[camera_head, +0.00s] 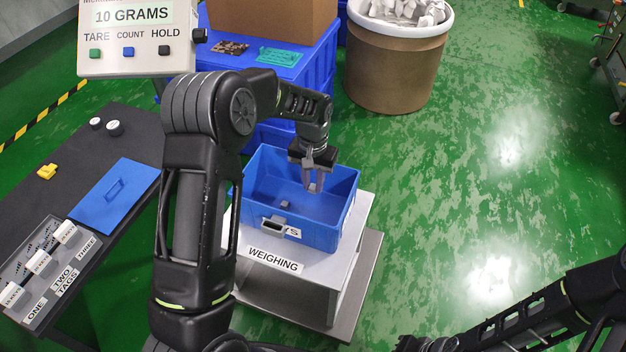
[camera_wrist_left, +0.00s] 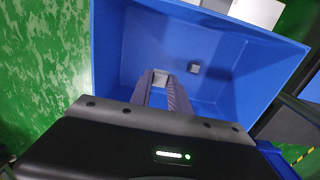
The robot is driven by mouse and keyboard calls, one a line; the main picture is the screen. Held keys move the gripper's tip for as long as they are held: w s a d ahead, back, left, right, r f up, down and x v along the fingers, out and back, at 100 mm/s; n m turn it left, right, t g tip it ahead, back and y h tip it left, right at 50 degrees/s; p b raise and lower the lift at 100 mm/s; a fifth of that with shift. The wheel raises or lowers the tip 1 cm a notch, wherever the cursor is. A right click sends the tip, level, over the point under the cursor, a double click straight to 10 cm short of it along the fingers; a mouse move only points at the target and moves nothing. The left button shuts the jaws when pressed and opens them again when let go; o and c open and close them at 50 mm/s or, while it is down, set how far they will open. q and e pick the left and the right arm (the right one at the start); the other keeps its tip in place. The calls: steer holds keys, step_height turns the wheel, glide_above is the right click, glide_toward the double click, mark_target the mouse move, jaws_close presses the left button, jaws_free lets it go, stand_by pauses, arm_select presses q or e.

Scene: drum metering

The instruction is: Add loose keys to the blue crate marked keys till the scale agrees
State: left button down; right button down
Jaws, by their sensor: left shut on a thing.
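The blue crate (camera_head: 335,238) stands on the weighing platform (camera_head: 354,262); only the end "YS" of its front label (camera_head: 293,232) shows. The scale's display (camera_head: 131,15) reads 10 GRAMS. My left gripper (camera_head: 315,187) points down over the crate, shut on a small grey key. The held key (camera_wrist_left: 160,78) shows between the fingertips in the left wrist view. Another small grey key (camera_wrist_left: 194,69) lies on the crate floor and also shows in the head view (camera_head: 286,204). My right gripper (camera_head: 426,344) is at the bottom edge, partly cut off, its fingers unclear.
A brown drum (camera_head: 393,78) of white pieces stands behind on the green floor. A dark bench (camera_head: 75,150) at left holds a blue lid (camera_head: 117,195), small weights and a tag rack (camera_head: 45,268). A cardboard box (camera_head: 270,18) sits at the back.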

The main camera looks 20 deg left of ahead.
mark_target(313, 186)
arm_select(q)
steer(key=shift+f+b, duration=2.15)
steer(key=shift+f, duration=1.4)
steer(key=shift+f+b, duration=1.6)
steer(key=shift+f, duration=0.9)
steer(key=c, duration=1.1)
jaws_free()
steer(key=shift+c, duration=0.2)
steer(key=shift+r+p, duration=0.8)
steer(key=shift+r, duration=3.1)
